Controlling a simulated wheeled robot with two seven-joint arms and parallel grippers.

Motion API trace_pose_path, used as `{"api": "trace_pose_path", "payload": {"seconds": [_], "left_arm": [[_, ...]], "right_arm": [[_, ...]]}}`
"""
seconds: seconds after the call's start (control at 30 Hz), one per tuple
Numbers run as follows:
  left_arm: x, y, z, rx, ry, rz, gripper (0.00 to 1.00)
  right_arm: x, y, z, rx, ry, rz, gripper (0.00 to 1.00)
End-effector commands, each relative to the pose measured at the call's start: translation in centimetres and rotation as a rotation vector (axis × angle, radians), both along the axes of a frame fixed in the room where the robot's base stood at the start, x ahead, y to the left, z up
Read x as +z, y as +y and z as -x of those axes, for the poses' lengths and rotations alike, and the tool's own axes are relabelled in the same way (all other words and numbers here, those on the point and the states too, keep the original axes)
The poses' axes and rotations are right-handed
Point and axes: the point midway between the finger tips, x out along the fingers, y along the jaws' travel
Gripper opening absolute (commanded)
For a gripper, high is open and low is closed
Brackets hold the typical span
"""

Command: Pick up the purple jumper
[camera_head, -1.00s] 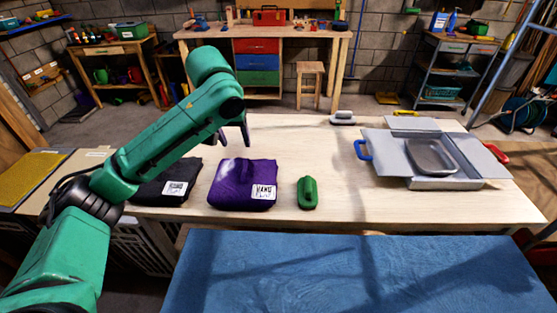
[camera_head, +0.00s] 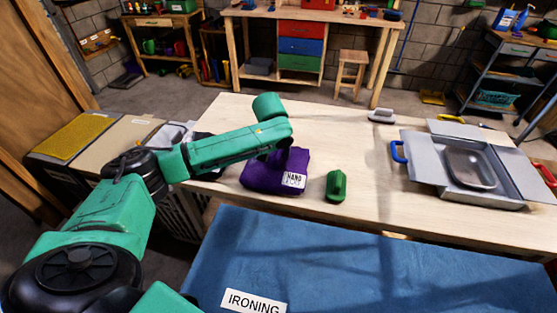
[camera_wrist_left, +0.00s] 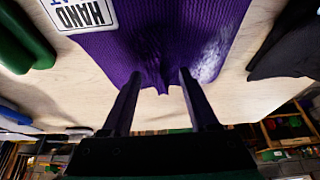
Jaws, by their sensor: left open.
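The purple jumper (camera_head: 272,176) lies folded on the pale wooden table, with a white HAND label on its front right. In the left wrist view the jumper (camera_wrist_left: 165,35) fills the upper middle. My left gripper (camera_wrist_left: 158,76) is open, its two dark fingers reaching the jumper's edge with a small purple fold between their tips. Whether the fingers touch the cloth I cannot tell. In the head view my green forearm covers the jumper's back left part and most of the gripper. My right gripper is in neither view.
A green brush-like object (camera_head: 336,187) stands just right of the jumper. A dark folded garment (camera_wrist_left: 290,45) lies on its other side, mostly behind my arm. A grey open box (camera_head: 424,172) stands at the right. The blue ironing surface (camera_head: 350,262) is in front.

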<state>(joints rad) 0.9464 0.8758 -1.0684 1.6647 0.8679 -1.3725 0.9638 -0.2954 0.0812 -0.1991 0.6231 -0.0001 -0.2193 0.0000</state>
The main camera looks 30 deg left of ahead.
Motion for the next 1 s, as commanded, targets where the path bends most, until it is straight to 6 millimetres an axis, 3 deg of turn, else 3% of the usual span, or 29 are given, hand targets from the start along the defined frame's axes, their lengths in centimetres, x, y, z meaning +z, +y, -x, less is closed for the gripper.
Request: {"api": "trace_pose_path", "payload": {"seconds": [0.1, 0.23, 0.27, 1.0], "left_arm": [[-0.01, -0.03, 0.01, -0.001, 0.0, 0.0, 0.56], [0.02, -0.04, 0.02, 0.0, 0.0, 0.0, 0.06], [0.02, -0.04, 0.02, -0.001, 0.0, 0.0, 0.0], [0.12, -0.01, -0.01, 0.0, -0.001, 0.0, 0.0]], "right_arm": [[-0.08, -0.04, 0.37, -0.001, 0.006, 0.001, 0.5], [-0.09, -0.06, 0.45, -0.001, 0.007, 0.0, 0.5], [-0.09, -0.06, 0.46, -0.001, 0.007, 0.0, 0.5], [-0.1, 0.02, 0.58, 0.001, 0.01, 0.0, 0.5]]}}
